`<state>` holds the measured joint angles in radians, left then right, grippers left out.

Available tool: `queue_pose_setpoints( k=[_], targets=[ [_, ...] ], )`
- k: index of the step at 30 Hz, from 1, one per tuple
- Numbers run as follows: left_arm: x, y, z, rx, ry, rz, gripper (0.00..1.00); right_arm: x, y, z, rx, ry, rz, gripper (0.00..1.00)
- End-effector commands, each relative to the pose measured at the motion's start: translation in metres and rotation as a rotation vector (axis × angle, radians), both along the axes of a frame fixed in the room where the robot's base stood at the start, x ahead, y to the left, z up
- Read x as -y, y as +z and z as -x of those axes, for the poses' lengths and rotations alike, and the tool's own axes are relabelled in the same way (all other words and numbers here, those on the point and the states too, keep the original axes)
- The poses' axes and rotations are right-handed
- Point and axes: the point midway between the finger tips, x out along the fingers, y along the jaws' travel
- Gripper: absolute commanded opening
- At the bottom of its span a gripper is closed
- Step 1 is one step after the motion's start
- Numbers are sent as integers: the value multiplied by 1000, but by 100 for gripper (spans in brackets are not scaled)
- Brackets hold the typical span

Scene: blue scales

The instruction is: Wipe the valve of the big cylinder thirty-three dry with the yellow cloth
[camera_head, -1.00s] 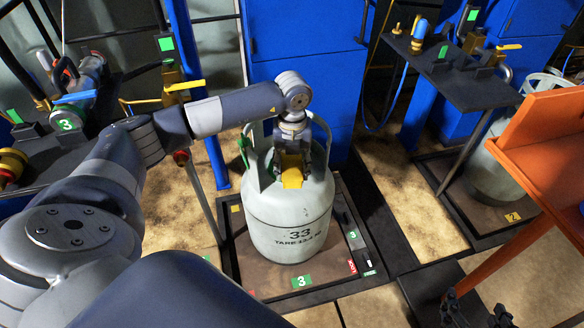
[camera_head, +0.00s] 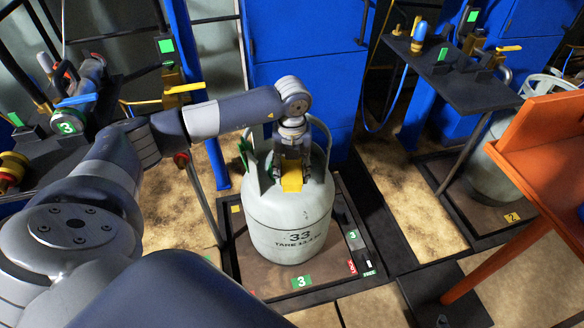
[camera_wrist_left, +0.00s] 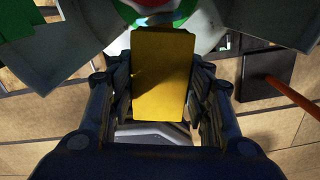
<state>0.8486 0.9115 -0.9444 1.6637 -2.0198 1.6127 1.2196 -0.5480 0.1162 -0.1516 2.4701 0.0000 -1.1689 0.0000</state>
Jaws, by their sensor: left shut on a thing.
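The big grey cylinder marked 33 (camera_head: 290,225) stands upright on the scale with green number 3 labels. The yellow cloth (camera_head: 292,180) is at its top, inside the collar, and hides the valve in the head view. My left gripper (camera_head: 292,165) points down there and is shut on the cloth. In the left wrist view the cloth (camera_wrist_left: 162,75) lies between the two dark fingers (camera_wrist_left: 162,100), with a bit of red, white and green past its far end. I cannot tell whether the cloth touches the valve. My right gripper is not in view.
The scale platform (camera_head: 245,275) has a dark frame around the cylinder. An orange bench (camera_head: 545,140) stands at the right, near another cylinder (camera_head: 490,178) on scale 2. A dark shelf (camera_head: 455,80) and blue cabinets (camera_head: 305,60) are behind. A fitting (camera_head: 85,80) sits at the left.

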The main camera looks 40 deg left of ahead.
Motion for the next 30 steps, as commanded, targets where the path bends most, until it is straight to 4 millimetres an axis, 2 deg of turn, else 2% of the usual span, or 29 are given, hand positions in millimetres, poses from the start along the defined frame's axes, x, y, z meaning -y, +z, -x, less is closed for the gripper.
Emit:
queue_pose_setpoints(
  k=[10,24,30],
  targets=[
    [1,-2,1,-4,-1,1,18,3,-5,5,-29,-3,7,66],
    [-7,-3,-11,-6,-1,0,18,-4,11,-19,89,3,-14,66],
    [-9,-2,-12,-4,-1,-1,18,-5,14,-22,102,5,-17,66]
  ],
)
